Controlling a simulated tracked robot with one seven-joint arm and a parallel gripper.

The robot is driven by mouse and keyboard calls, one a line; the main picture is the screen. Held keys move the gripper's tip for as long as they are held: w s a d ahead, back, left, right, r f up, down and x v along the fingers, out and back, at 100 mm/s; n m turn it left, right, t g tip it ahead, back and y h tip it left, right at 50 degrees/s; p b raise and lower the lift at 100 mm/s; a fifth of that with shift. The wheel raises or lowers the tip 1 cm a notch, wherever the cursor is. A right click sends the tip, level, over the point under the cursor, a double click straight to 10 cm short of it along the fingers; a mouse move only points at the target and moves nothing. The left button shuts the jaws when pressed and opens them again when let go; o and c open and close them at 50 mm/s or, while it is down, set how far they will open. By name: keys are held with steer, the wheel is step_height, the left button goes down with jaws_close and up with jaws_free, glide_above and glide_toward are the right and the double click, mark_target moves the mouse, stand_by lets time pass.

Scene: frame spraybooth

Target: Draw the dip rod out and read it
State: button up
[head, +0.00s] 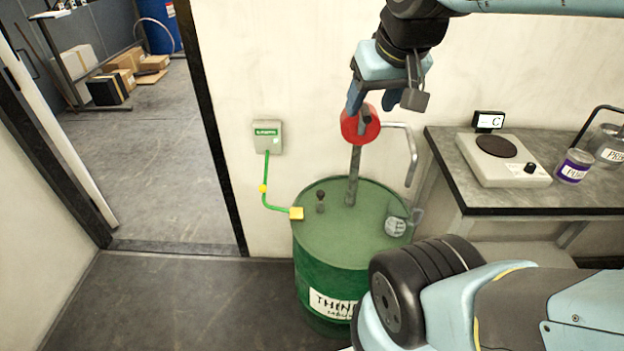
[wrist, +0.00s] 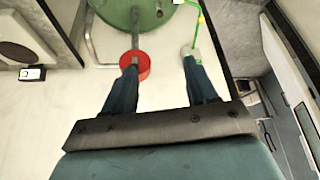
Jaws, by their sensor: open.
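The green drum (head: 352,225) labelled as thinner stands on the floor against the wall. A short dark-knobbed stub (head: 320,201), which looks like the top of the dip rod, stands up from the left of its lid; whatever lies below the lid is hidden. My gripper (head: 386,104) is open and empty, above and behind the drum near the red pump head (head: 361,124). In the wrist view my fingers (wrist: 162,60) are spread, the left fingertip overlapping the red pump head (wrist: 136,68); I cannot tell whether they touch. The drum (wrist: 118,16) shows at the top.
A grey pump column (head: 354,175) and bent spout (head: 412,155) rise from the drum. A green earthing cable (head: 266,175) runs from a wall box (head: 268,137) to a yellow clamp (head: 296,213). A bench (head: 455,180) with a scale (head: 503,160) and cans stands right. The doorway is left.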

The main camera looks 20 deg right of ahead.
steer(key=w+d+f+m+g, duration=0.15)
steer(key=w+f, duration=0.25)
steer(key=w, duration=0.5)
steer(key=m+g, duration=0.4)
steer(key=m, duration=0.2)
glide_above(320, 192)
step_height(320, 192, down, 27)
step_height(320, 192, down, 14)
steer(key=shift+w+f, duration=0.1)
steer(key=shift+c, duration=0.2)
jaws_close()
